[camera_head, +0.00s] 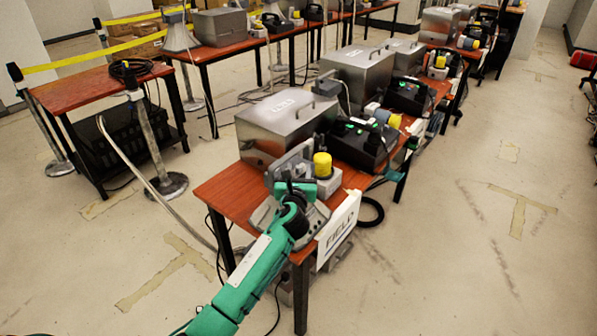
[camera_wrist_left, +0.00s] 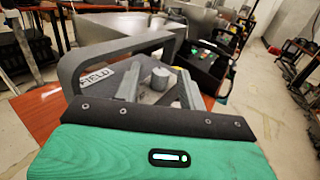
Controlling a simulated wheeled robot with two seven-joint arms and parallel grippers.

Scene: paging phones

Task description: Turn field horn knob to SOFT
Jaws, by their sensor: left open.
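The field horn unit is a grey device at the near end of the red-brown table (camera_head: 222,192). The FIELD sign (camera_head: 338,230) hangs at the table's near right corner. My left gripper (camera_head: 297,187) is over the horn unit and hides much of it. In the left wrist view a round grey knob (camera_wrist_left: 160,77) shows between the two open fingers of my left gripper (camera_wrist_left: 158,84). I cannot tell whether the fingers touch it. A FIELD label (camera_wrist_left: 97,76) lies to its left. The SOFT mark is not readable.
A yellow-topped lamp (camera_head: 322,164) stands just behind my gripper. A steel box (camera_head: 285,124) and a black phone unit with green lights (camera_head: 358,142) sit farther back. A grey handle-like frame (camera_wrist_left: 110,55) arches close to my left gripper.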

